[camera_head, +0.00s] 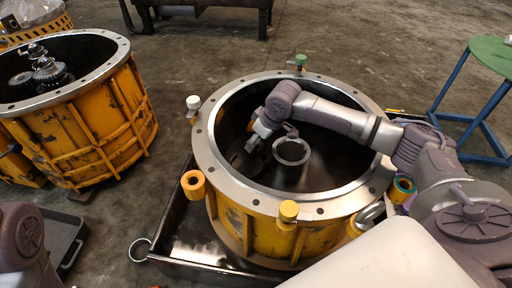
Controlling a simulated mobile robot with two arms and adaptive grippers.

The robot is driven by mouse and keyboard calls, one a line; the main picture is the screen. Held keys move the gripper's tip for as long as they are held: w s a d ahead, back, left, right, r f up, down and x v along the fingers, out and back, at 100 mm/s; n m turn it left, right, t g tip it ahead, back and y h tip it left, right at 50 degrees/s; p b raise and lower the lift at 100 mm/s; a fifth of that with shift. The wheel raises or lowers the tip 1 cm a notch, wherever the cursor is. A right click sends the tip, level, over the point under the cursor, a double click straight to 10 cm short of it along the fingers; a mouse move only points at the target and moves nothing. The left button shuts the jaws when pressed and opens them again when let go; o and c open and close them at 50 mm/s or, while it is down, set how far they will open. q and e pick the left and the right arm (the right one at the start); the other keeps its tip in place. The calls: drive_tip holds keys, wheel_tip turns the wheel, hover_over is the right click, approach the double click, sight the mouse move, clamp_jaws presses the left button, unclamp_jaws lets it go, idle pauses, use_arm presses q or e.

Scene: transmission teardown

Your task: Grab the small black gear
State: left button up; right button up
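My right arm reaches from the right over the rim of the middle yellow housing (330,209). My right gripper (252,147) points down inside the housing, left of a grey metal ring (291,152). A dark rounded part (245,163), perhaps the small black gear, lies just below the gripper, partly hidden by it. The fingers are small and dark, so I cannot tell whether they are open or touch this part. My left gripper is out of view; only a piece of my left arm shows at the lower left.
The housing stands in a dark tray (190,240). Its flange carries several coloured knobs, such as a yellow one (288,211). A second yellow housing (95,125) holding gears (48,70) stands at the left. A green-topped stool (492,54) stands at the right.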

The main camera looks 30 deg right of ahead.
clamp_jaws()
idle(0.3)
